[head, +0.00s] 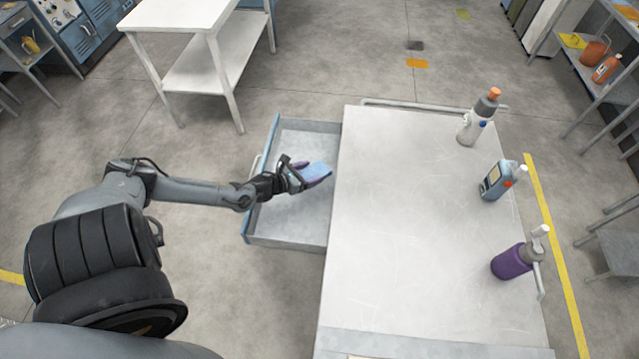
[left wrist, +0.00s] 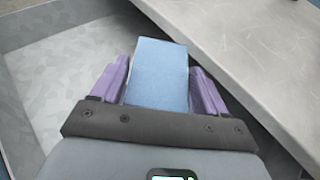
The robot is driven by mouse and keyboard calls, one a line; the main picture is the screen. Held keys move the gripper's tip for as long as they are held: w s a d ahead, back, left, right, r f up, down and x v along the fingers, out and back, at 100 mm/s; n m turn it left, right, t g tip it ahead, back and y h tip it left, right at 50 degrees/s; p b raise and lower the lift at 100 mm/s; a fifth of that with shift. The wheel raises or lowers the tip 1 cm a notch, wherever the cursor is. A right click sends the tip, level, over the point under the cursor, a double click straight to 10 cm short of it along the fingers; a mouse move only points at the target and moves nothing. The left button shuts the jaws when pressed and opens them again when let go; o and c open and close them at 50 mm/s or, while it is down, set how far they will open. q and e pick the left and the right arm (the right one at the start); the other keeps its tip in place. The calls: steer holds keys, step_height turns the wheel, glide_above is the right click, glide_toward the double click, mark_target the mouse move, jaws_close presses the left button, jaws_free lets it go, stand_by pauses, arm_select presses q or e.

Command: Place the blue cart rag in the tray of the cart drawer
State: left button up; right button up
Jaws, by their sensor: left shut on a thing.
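The blue cart rag (head: 317,170) is held between the purple fingers of my left gripper (head: 313,176). In the left wrist view the rag (left wrist: 158,72) looks like a flat folded blue block between the fingers of the gripper (left wrist: 158,85). The cart drawer (head: 290,238) is pulled out to the left of the cart. Its grey tray floor (left wrist: 60,75) is bare where it shows. My left gripper and the rag are over the drawer, near the cart top's left edge. The exact height above the tray floor is hard to tell. My right gripper is not in view.
The cart top (head: 420,230) is mostly clear. A white bottle with an orange cap (head: 470,127), a blue device (head: 494,183) and a purple bottle (head: 510,263) stand along its right side. A white table (head: 180,14) stands at the back left.

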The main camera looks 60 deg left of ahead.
arm_select(q)
step_height(320, 180, down, 8)
steer(key=shift+f+b, duration=0.1)
steer(key=shift+b, duration=0.8)
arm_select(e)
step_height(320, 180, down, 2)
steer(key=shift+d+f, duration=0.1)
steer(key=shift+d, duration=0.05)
arm_select(q)
steer(key=w, duration=0.4)
steer(key=shift+w+a+f, duration=0.15)
steer(key=shift+f, duration=0.05)
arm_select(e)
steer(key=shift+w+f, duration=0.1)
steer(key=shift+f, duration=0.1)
arm_select(q)
steer(key=shift+f, duration=0.35)
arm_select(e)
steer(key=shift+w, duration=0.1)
arm_select(q)
steer(key=shift+s+f, duration=0.1)
steer(key=shift+s, duration=0.1)
steer(key=shift+w+b, duration=0.1)
steer(key=shift+b, duration=0.2)
steer(key=shift+f, duration=0.1)
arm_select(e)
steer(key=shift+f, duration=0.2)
arm_select(q)
steer(key=o, duration=1)
steer(key=shift+o, duration=0.2)
